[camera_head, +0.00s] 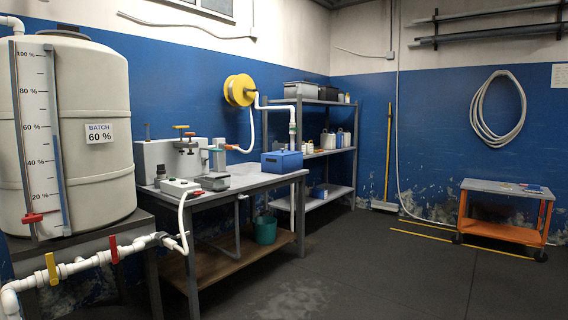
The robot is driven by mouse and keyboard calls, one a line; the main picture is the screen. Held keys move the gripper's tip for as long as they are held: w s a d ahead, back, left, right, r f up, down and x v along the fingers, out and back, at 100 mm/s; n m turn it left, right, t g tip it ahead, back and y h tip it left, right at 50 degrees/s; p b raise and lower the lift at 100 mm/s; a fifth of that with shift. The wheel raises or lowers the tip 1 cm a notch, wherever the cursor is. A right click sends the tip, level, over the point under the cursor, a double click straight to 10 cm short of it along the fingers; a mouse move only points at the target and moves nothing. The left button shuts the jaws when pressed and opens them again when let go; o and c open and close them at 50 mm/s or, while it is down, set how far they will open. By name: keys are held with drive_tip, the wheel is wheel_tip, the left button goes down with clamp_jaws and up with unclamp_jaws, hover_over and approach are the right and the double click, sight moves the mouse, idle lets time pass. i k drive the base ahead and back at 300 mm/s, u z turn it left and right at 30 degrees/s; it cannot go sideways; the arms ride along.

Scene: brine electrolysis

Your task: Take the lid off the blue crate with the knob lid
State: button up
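A blue crate (282,165) stands on the right part of the grey workbench (243,180), near its far right end. Its top looks closed by a blue lid (281,154). A small knob may stand on the lid, but it is too small to tell clearly. My gripper is not in view.
A grey electrolysis unit (165,158) and a white box (181,187) stand on the bench's left part. White pipes with valves run at the lower left. A shelf rack (335,151) stands behind. An orange cart (500,231) is at the right. The floor between is clear.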

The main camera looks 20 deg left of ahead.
sight(282, 151)
drive_tip(key=u, duration=0.4)
drive_tip(key=k, duration=0.55)
drive_tip(key=u, duration=0.8)
drive_tip(key=i, duration=2)
drive_tip(key=z, duration=0.3)
drive_tip(key=i, duration=2.35)
drive_tip(key=z, duration=0.95)
drive_tip(key=i, duration=1.75)
drive_tip(key=z, duration=0.45)
